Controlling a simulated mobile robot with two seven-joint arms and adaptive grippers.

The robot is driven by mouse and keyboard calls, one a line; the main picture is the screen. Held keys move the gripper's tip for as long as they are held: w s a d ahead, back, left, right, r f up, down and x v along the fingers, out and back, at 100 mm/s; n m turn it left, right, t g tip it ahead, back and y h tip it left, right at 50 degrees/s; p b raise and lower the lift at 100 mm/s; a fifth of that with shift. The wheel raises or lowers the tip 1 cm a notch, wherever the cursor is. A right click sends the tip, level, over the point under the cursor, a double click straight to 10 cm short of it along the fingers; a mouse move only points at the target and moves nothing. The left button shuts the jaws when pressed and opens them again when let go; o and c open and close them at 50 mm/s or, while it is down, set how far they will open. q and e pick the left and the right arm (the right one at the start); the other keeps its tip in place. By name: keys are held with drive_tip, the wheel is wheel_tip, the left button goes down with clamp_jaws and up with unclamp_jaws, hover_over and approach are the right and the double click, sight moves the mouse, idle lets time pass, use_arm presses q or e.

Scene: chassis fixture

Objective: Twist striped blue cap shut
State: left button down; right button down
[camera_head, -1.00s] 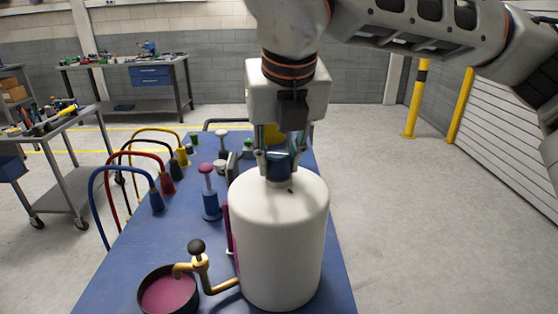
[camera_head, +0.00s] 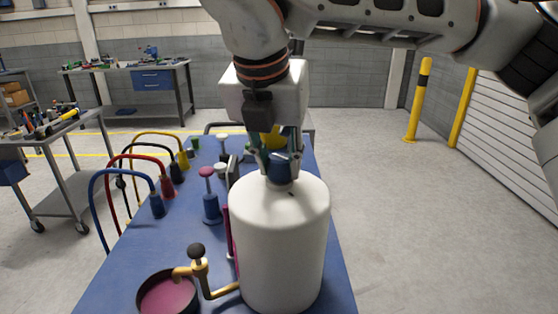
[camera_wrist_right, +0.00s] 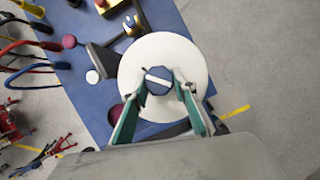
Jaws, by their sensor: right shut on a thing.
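The blue cap (camera_head: 279,167) sits on the neck of a large white bottle (camera_head: 283,245) that stands upright on the blue table. In the right wrist view the cap (camera_wrist_right: 157,81) is dark blue with a white stripe across its top. My right gripper (camera_head: 277,160) comes down from above and is shut on the cap. In the right wrist view its two green-edged fingers (camera_wrist_right: 159,88) lie on either side of the cap. Part of the cap's side is hidden by the fingers. My left gripper is not in view.
On the blue table (camera_head: 185,245), a dark bowl (camera_head: 168,293) with pink contents and a brass spout (camera_head: 203,275) stand left of the bottle. Coloured hoses (camera_head: 130,172) and a blue post with a pink knob (camera_head: 208,195) stand farther back.

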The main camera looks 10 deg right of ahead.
drive_tip(key=m, duration=0.3)
drive_tip(key=shift+a+f+g+h, duration=0.1)
drive_tip(key=shift+f+g+h, duration=0.05)
drive_tip(key=shift+g+h, duration=0.2)
drive_tip(key=c, duration=1.5)
unclamp_jaws()
wheel_tip(320, 180, up, 4)
drive_tip(key=p, duration=0.3)
drive_tip(key=shift+r, duration=0.2)
drive_tip(key=shift+r+p, duration=1.1)
drive_tip(key=shift+r, duration=0.4)
drive_tip(key=shift+w+f, duration=0.1)
